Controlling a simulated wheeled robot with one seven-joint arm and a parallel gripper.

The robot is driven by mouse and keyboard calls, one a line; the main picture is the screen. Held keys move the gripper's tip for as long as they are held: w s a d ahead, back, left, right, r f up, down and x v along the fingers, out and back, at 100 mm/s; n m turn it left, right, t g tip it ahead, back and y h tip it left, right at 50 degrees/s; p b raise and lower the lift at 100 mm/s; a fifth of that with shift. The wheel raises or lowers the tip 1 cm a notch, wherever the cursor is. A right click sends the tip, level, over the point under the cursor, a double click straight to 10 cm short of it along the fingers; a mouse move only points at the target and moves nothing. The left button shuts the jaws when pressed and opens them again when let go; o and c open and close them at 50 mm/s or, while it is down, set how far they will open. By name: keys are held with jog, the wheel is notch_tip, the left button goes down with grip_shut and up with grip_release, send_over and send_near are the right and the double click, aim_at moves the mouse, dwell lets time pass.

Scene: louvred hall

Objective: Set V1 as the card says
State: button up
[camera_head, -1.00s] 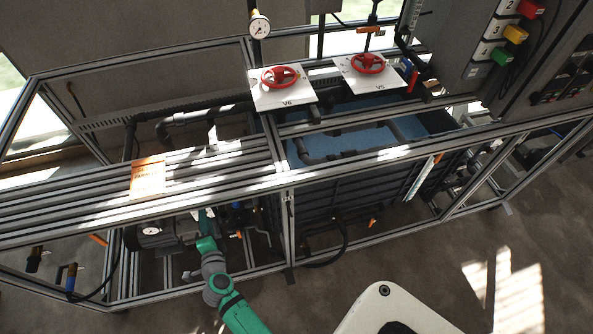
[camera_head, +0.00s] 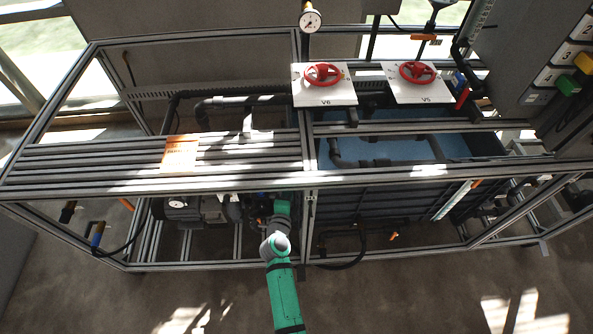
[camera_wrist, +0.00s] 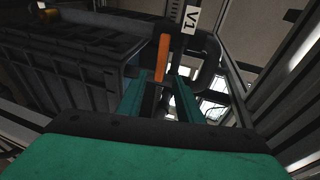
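The V1 label (camera_wrist: 190,18) is a white tag on dark pipework at the top of the wrist view. An orange lever (camera_wrist: 161,58) stands upright in that view, just left of the label. My gripper (camera_wrist: 160,95) has its two teal fingers apart, with the lever beyond or at their tips; I cannot tell whether they touch it. In the head view my green arm reaches under the bench's front rail, and the fingers are hidden there. An orange card (camera_head: 181,154) lies on the slatted top; its text is too small to read.
Red handwheels V6 (camera_head: 323,75) and V5 (camera_head: 417,73) sit on white plates above the blue tank (camera_head: 395,150). A pump (camera_head: 183,208) stands under the slats, left of my arm. Metal rails and a post (camera_head: 311,215) surround my arm. The floor in front is clear.

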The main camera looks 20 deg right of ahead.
jog(key=shift+x, duration=3.95)
grip_shut()
jog(key=shift+a+f, duration=0.1)
